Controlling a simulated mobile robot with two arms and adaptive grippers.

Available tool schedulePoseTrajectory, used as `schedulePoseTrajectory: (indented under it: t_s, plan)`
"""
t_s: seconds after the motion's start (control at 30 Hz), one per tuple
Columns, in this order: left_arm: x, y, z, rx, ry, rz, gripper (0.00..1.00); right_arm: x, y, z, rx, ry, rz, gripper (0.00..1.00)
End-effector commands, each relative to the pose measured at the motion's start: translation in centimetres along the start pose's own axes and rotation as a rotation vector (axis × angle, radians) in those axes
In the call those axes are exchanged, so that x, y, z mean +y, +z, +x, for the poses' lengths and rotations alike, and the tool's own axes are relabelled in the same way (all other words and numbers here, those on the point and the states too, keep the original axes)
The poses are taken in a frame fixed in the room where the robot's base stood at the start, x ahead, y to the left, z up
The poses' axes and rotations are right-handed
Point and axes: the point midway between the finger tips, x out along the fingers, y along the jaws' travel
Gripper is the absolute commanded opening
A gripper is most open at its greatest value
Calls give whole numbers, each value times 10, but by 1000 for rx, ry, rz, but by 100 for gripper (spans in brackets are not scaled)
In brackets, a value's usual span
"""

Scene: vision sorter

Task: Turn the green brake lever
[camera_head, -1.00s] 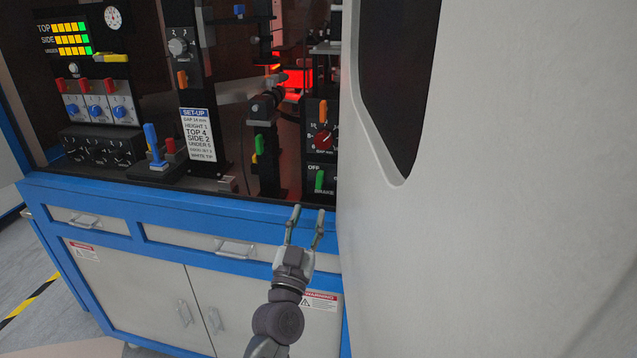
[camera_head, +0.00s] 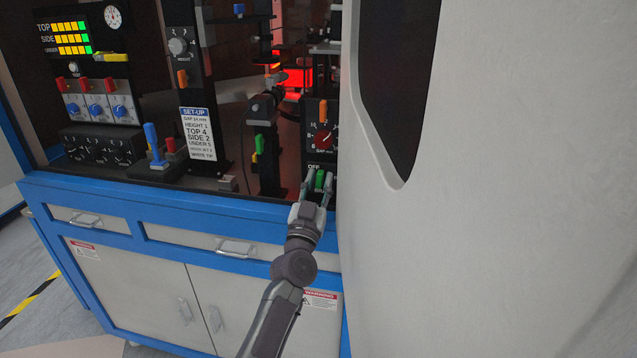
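The BRAKE label seen earlier is now hidden behind my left gripper. My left gripper (camera_head: 319,182) is at the lever, with one finger on each side of it. The fingers look apart; whether they touch the lever cannot be told. My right gripper is not in view.
Another green lever (camera_head: 259,144) is to the left. A large white housing (camera_head: 500,180) closes off the right side. The blue cabinet edge (camera_head: 180,207) runs below the panel.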

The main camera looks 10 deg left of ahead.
Motion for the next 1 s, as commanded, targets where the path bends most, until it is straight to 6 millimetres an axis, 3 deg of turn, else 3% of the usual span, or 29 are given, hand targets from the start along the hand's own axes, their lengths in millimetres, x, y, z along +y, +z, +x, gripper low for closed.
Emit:
schedulePoseTrajectory:
  t_s: [0.03, 0.13, 0.57, 1.0]
  plan:
    - [0, 0, 0, 0, 0, 0, 16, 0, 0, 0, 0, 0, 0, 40]
    - [0, 0, 0, 0, 0, 0, 0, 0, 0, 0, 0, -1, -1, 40]
    - [0, -1, 0, -1, 17, 41, 0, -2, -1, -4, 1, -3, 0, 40]
    - [4, -2, 0, -1, 142, 343, 0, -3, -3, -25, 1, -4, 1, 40]
